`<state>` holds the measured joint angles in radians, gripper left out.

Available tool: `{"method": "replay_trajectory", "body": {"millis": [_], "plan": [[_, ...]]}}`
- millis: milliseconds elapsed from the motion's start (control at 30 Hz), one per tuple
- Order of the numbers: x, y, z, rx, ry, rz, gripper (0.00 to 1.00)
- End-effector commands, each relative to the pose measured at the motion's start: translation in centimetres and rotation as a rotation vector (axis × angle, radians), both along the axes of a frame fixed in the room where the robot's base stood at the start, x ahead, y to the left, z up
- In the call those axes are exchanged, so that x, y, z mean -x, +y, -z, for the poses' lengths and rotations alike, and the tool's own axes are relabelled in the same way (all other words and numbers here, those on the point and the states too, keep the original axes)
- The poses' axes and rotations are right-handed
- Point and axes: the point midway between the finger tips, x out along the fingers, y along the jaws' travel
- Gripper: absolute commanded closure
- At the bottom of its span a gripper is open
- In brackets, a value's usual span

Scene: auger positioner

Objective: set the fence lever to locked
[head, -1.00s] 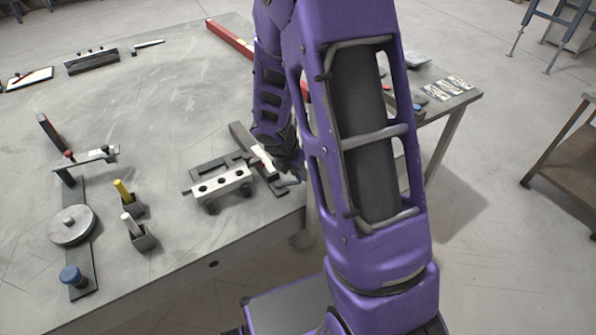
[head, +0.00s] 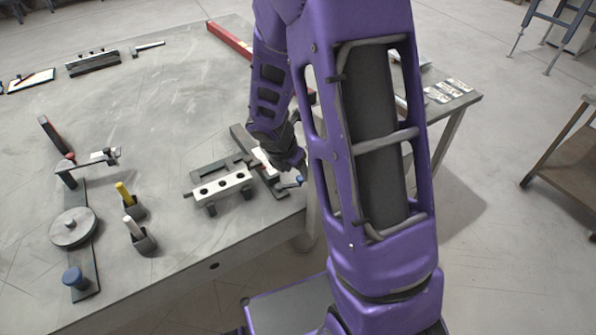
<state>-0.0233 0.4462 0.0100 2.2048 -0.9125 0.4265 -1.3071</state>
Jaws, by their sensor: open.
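The fence (head: 222,188) is a pale bar with dark holes, lying near the table's front edge. It sits by a dark rail (head: 272,182) that runs toward the edge. A small lever with a blue tip (head: 299,181) shows at the near right end of this assembly; I take it for the fence lever. My gripper (head: 297,170) is low over the rail's near end, open, right beside the blue tip. Whether it touches the lever cannot be told. My purple arm covers the area to the right, and the lever's lock marking cannot be made out.
A fixture with a round disc (head: 73,227) and a blue knob (head: 75,277) stands at left. Two small holders with a yellow handle (head: 123,191) and a white handle (head: 132,227) stand between. A red bar (head: 230,40) lies at the back. The table's middle is clear.

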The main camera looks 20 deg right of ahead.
Motion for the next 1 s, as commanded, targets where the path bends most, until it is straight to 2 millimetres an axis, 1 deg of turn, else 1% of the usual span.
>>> {"method": "replay_trajectory", "body": {"millis": [33,200,400,500,700,1000], "plan": [[0.2,0.4,-1.6,-0.002,-0.004,0.0,0.41],[1.1,1.7,-5.6,-0.001,-0.006,0.0,0.41],[2.1,3.2,-9.9,0.0,-0.005,-0.001,0.41],[2.6,3.8,-11.5,0.0,-0.004,0.0,0.41],[3.1,4.5,-13.3,0.001,-0.003,0.001,0.41],[3.2,4.7,-13.7,0.0,0.0,0.0,0.41]]}}
